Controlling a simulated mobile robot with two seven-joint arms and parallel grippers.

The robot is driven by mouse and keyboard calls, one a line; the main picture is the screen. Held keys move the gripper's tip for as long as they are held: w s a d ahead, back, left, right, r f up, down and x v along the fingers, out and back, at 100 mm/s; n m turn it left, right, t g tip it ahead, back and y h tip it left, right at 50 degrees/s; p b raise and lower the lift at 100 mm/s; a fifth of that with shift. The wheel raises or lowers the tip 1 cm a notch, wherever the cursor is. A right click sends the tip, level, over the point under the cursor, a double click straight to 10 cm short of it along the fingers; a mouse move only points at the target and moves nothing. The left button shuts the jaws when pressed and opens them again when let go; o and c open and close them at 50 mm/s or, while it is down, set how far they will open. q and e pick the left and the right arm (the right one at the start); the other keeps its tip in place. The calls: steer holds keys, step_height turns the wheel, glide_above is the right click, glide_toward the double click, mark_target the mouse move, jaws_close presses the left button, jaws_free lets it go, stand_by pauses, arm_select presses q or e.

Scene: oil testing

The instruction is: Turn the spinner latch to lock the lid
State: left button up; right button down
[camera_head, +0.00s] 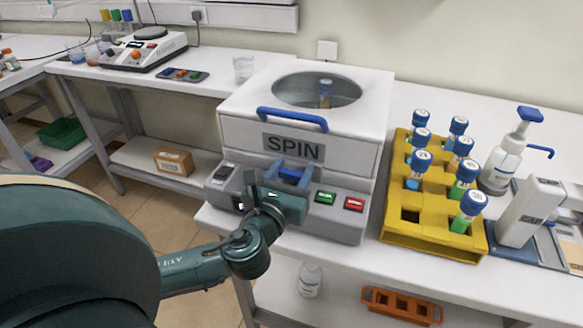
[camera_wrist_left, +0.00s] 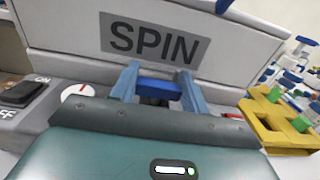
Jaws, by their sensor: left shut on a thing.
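The white centrifuge (camera_head: 350,150) marked SPIN stands on the bench. Its lid (camera_head: 245,98) is down, with a round window and a blue handle (camera_head: 292,119). The blue spinner latch (camera_head: 291,172) is on the front below the SPIN label; it also shows in the left wrist view (camera_wrist_left: 160,86). My left gripper (camera_head: 288,182) reaches it from the front. Its two fingers (camera_wrist_left: 158,92) are shut on the latch, one on each side. The latch bar looks roughly level between them. The latch's base is partly hidden by the gripper. My right gripper is not in view.
The front panel has a black ON/OFF switch (camera_wrist_left: 22,93), a dial (camera_wrist_left: 77,92), a green button (camera_head: 325,197) and a red button (camera_head: 353,204). A yellow rack (camera_head: 430,240) of blue-capped tubes stands close on the right. A pump bottle (camera_head: 503,160) is beyond it.

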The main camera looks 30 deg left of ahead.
arm_select(q)
steer(key=o, duration=1)
steer(key=v, duration=1.3)
steer(key=shift+r, duration=0.1)
